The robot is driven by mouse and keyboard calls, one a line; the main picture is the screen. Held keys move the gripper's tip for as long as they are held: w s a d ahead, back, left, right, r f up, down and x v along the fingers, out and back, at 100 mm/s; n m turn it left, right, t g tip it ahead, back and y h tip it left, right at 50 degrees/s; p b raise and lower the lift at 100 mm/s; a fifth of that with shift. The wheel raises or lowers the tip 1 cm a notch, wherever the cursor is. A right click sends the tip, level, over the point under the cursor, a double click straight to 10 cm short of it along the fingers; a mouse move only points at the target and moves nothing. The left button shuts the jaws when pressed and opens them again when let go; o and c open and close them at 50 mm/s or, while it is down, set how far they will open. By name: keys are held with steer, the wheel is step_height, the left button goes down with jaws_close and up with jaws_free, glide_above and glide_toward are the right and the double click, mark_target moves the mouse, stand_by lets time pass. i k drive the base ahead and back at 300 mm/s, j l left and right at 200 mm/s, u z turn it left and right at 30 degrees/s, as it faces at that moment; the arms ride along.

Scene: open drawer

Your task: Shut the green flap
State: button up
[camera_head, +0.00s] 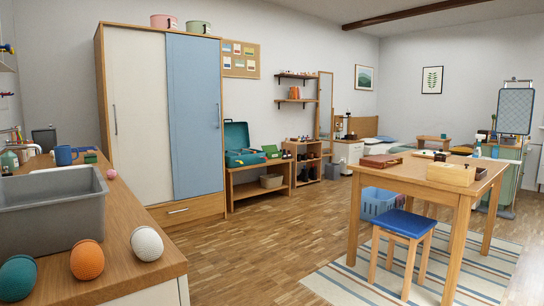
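No part of my gripper shows in the camera_head view. A small green box (271,151) sits on the low wooden bench (259,167) in the middle distance. It looks like it has a raised or tilted part, but it is too small to tell whether this is a flap. To its left on the same bench, a teal case (245,158) stands with its lid (236,136) raised upright. I cannot tell which of these has the green flap.
A wardrobe (140,120) stands left of the bench. A counter with a grey bin (50,215) and several balls fills the near left. A wooden table (455,190) and a blue stool (405,223) stand at right. The wooden floor (265,240) between is clear.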

mark_target(267, 148)
steer(key=i, duration=4.6)
steer(key=i+u, duration=0.1)
steer(key=i, duration=3)
steer(key=i+l, duration=0.15)
steer(key=i, duration=1.4)
